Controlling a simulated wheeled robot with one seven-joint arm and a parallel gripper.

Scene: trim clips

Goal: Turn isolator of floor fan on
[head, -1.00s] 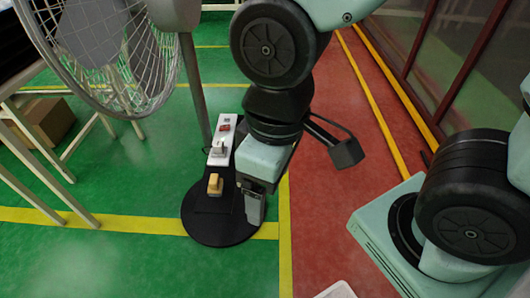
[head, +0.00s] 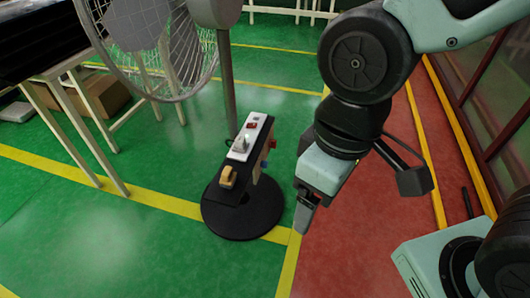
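The floor fan has a wire cage (head: 185,50) at the upper left of the head view, a grey pole (head: 227,85) and a round black base (head: 243,215). A narrow control box on the stand has a white top plate (head: 250,135) with a grey-white lever or knob (head: 241,144) and a small red part (head: 251,125). A yellow part (head: 228,177) sits at its near end. Which one is the isolator is unclear. My gripper (head: 302,226) points down right of the box, apart from it; its finger gap is hidden.
Pale-legged tables (head: 75,135) and a cardboard box (head: 100,95) stand at the left. Yellow lines (head: 165,203) mark the green floor; the red floor strip (head: 345,240) lies right. Floor left of the fan base is clear.

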